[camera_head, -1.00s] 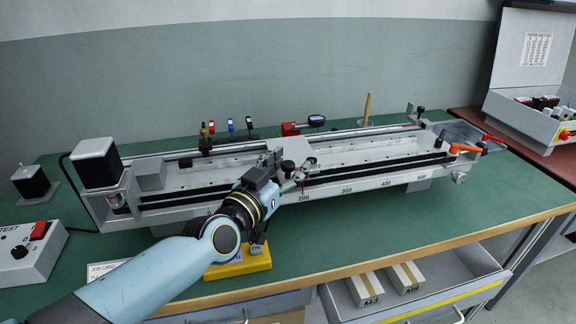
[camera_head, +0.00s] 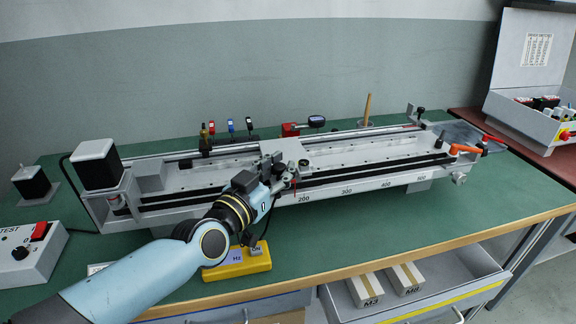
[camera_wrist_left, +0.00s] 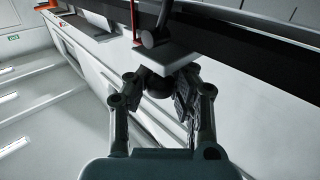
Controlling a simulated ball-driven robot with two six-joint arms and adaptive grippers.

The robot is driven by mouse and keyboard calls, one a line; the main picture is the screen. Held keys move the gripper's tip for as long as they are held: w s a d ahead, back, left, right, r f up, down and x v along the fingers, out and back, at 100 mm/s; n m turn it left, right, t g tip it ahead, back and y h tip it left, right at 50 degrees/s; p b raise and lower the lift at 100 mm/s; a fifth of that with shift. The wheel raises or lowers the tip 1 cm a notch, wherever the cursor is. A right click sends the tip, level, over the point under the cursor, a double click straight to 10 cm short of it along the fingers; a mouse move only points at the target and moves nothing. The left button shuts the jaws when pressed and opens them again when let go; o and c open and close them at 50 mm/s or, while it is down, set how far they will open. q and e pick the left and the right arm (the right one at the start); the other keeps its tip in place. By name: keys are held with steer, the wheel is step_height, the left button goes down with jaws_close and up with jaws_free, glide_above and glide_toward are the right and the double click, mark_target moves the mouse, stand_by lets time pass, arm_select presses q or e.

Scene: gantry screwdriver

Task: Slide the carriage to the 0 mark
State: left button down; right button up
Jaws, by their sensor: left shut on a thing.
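The carriage (camera_head: 290,149) sits on the long grey gantry, left of the rail's middle. Its thin red pointer (camera_head: 295,184) stands slightly left of the 200 mark (camera_head: 304,198) on the front scale. My left gripper (camera_head: 284,182) is at the carriage's front side. In the left wrist view my left gripper (camera_wrist_left: 166,86) is shut on a dark round knob (camera_wrist_left: 158,84) below the carriage's grey plate (camera_wrist_left: 163,57). My left arm covers the low end of the scale, so the 0 mark is hidden. My right gripper is not in view.
A motor block (camera_head: 97,163) stands at the gantry's left end; an orange lever (camera_head: 464,149) is near the right end. A yellow button box (camera_head: 237,263) lies below my left forearm. A grey test box (camera_head: 30,252) is at far left. An open drawer (camera_head: 420,285) juts out at front right.

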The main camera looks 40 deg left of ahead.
arm_select(q)
steer(key=s+a+p, duration=0.1)
steer(key=s+a, duration=0.3)
steer(key=s+a+p, duration=0.2)
steer(key=s+a, duration=0.1)
steer(key=s, duration=0.2)
steer(key=s+a+p, duration=0.1)
steer(key=s+a, duration=0.3)
steer(key=s, duration=0.1)
steer(key=shift+a+f, duration=0.1)
steer(key=shift+a, duration=0.25)
steer(key=shift+w, duration=0.1)
steer(key=c, duration=1.6)
jaws_free()
steer(key=o, duration=0.5)
steer(key=shift+s+a, duration=0.15)
steer(key=shift+s, duration=0.25)
steer(key=shift+w, duration=0.2)
steer(key=s, duration=0.8)
steer(key=s+d, duration=0.1)
steer(key=s, duration=0.3)
